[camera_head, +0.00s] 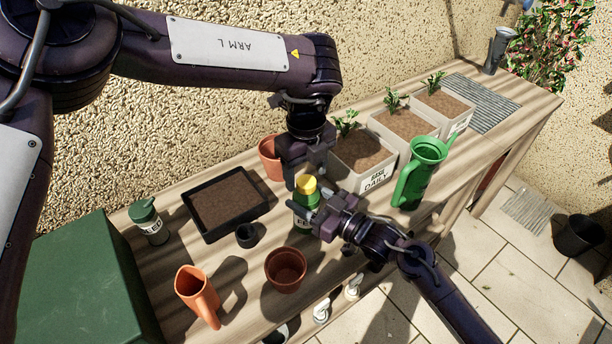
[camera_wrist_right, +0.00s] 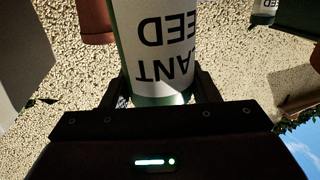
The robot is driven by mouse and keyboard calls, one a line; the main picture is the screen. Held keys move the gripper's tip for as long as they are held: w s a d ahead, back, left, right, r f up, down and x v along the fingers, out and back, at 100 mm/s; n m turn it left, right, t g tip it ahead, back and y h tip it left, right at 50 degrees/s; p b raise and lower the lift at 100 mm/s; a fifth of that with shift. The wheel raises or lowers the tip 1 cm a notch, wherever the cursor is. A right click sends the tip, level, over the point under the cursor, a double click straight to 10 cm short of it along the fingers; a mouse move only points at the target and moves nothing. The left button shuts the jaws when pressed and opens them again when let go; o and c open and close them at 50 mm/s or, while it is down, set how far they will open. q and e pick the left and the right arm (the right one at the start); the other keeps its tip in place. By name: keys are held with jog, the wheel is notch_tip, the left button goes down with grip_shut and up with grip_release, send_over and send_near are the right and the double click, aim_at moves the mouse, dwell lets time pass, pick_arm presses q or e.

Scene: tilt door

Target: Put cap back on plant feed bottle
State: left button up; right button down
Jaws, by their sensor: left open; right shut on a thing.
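The plant feed bottle (camera_head: 305,213) is green with a white label and stands upright on the bench in the head view. A yellow cap (camera_head: 306,184) sits at its top; I cannot tell whether it is seated. My right gripper (camera_head: 322,216) is shut on the bottle's body. The right wrist view shows the label (camera_wrist_right: 160,45) upside down between the jaws. My left gripper (camera_head: 303,176) is open, pointing down just above and behind the cap, not visibly holding it. The cap is out of the right wrist view.
A second bottle (camera_head: 149,222) with a green top stands at the left. A black soil tray (camera_head: 185,203), small black pot (camera_head: 246,236), terracotta pot (camera_head: 286,270) and orange jug (camera_head: 197,294) are nearby. A green watering can (camera_head: 420,172) and planters (camera_head: 362,160) stand right.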

aim_at(318, 205)
pick_arm(q)
notch_tip(318, 205, up, 10)
dwell(0.3)
pick_arm(e)
jog(key=shift+c, duration=2.2)
grip_release()
jog(key=b+v, duration=0.1)
jog(key=v, duration=0.6)
jog(key=shift+f+b, duration=0.15)
jog(key=shift+b, duration=0.15)
pick_arm(q)
jog(key=shift+f, duration=0.9)
pick_arm(e)
jog(key=shift+s+d, duration=0.25)
jog(key=shift+d, duration=0.1)
